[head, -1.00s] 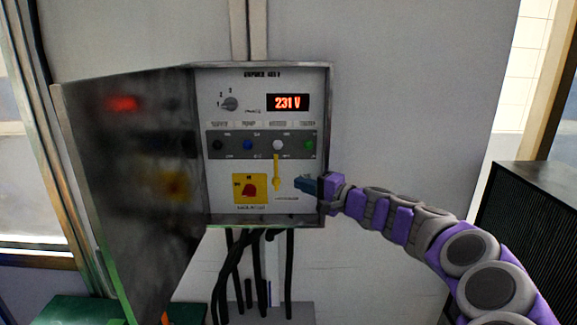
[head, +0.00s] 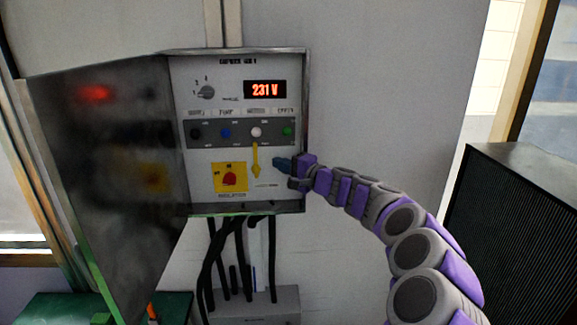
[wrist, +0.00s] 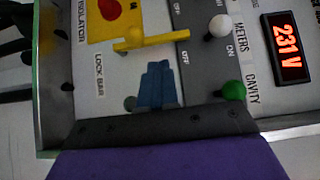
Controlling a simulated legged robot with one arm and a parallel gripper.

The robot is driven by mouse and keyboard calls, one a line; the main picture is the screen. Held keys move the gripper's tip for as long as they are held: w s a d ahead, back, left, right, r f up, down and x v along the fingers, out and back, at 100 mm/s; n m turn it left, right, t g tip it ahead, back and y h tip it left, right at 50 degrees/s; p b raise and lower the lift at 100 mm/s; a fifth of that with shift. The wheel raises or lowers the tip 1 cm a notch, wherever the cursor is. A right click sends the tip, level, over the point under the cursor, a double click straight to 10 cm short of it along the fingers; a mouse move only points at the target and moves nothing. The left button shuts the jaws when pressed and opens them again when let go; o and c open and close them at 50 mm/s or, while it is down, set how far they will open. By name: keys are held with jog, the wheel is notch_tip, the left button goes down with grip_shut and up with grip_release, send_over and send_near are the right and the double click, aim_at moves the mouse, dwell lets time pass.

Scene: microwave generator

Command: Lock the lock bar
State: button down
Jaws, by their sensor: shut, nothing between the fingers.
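The yellow lock bar (head: 256,160) hangs vertically on the control panel, just right of the red isolator knob (head: 229,179) on its yellow plate. In the wrist view the lock bar (wrist: 150,41) runs across the top, with its rounded pivot end near the yellow plate. The "LOCK BAR" label is beside it. My gripper (head: 278,163) is shut and empty, right of the bar. In the wrist view its blue fingers (wrist: 157,86) point toward the bar, with a small gap in the picture; depth is hard to judge.
The panel box (head: 307,120) has its dark reflective door (head: 100,150) swung open to the left. Switches, including a white knob (head: 256,132) and a green knob (head: 287,131), sit above the bar. Black cables (head: 215,260) hang below. Wall right of the box is clear.

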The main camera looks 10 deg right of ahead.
aim_at(256, 162)
jog(key=shift+p+x, duration=0.35)
jog(key=shift+x, duration=2.4)
jog(key=shift+a+r, duration=0.1)
